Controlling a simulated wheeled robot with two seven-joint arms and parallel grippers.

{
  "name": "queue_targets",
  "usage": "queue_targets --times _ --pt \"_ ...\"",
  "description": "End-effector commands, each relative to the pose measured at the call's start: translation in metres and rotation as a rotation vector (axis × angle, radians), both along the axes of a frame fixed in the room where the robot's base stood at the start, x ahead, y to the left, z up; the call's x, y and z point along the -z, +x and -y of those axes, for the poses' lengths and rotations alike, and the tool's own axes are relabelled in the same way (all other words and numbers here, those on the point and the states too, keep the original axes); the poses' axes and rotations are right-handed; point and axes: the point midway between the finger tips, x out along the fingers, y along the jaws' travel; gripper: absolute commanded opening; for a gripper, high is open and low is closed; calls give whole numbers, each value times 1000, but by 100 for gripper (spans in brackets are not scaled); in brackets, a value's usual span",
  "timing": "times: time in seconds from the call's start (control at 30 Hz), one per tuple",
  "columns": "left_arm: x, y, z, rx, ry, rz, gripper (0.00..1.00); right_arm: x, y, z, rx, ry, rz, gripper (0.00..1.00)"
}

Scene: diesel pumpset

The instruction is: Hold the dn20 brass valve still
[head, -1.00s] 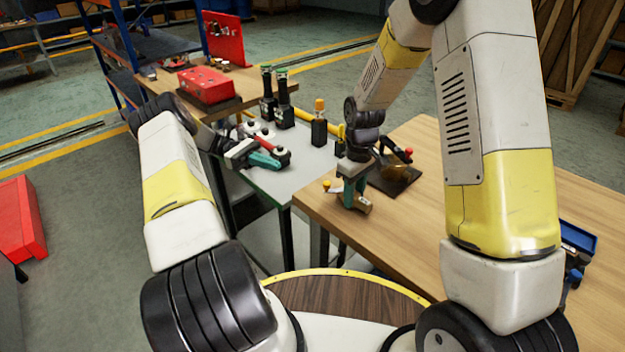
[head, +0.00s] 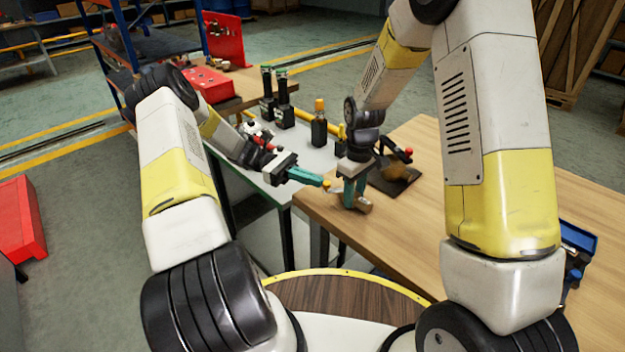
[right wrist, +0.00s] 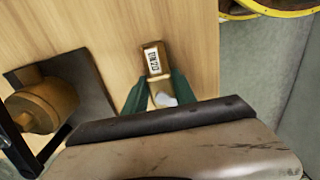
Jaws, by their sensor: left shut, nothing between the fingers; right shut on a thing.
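The brass valve (head: 362,204) is at the near left corner of the wooden table. In the right wrist view its block end (right wrist: 153,60) carries a white label that reads DN20. My right gripper (head: 351,198) points down with its teal fingers shut on the valve; they also show in the right wrist view (right wrist: 158,92). A small yellow-orange knob (head: 327,184) is just left of the valve. My left gripper (head: 322,181) is shut and empty, its fingertips right beside this knob. I cannot tell whether they touch it.
A dark plate (head: 380,184) with a brass fitting (right wrist: 45,105) lies behind the valve. Dark bottles (head: 319,128) stand on the grey bench (head: 310,160) at the back left. A blue bin (head: 578,238) is at the right edge. The wooden table front is clear.

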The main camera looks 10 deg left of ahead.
Motion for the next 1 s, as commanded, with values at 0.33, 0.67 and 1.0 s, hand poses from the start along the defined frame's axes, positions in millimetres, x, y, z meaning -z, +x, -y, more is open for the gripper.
queue_targets --times 0.33,0.67,1.0 --pt "0 -1 0 -3 0 0 0 0 0 0 0 0 1 0" --pt "-1 -7 1 -62 -3 1 0 0 0 0 0 0 1 0" --pt "-1 -15 2 -141 -4 0 0 0 0 0 1 0 1 0"
